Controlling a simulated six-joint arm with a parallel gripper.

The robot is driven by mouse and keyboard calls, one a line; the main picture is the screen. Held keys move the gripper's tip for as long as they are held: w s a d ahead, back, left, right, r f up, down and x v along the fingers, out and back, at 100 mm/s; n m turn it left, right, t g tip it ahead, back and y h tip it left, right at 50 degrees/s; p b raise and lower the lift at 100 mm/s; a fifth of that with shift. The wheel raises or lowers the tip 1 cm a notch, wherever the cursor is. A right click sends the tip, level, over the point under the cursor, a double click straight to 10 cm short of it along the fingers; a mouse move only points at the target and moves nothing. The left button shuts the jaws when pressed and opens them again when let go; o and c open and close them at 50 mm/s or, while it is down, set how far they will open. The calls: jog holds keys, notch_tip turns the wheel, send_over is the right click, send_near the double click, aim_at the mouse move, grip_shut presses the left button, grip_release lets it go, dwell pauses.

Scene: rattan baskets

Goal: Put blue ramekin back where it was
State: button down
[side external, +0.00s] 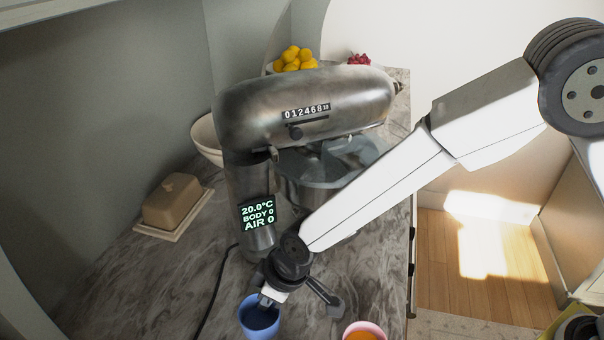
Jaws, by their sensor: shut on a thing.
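The blue ramekin (259,323) is at the bottom of the side external view, on or just above the grey marbled counter; I cannot tell which. My gripper (267,303) comes down at its far rim and is shut on it. The fingertips are partly hidden inside the ramekin's rim. The ramekin looks about upright, and its lower edge is near the picture's bottom.
A pink cup (364,332) with orange contents stands to the right. A large metal stand mixer (300,110) with a bowl fills the middle. A black cord (214,290) runs left of the ramekin. A butter dish (172,203) sits at the left. The counter (130,285) at lower left is clear.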

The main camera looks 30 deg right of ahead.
jog(key=shift+f, duration=0.25)
jog(key=shift+f, duration=0.15)
jog(key=c, duration=0.8)
grip_release()
jog(key=shift+r, duration=0.2)
jog(key=v, duration=1.2)
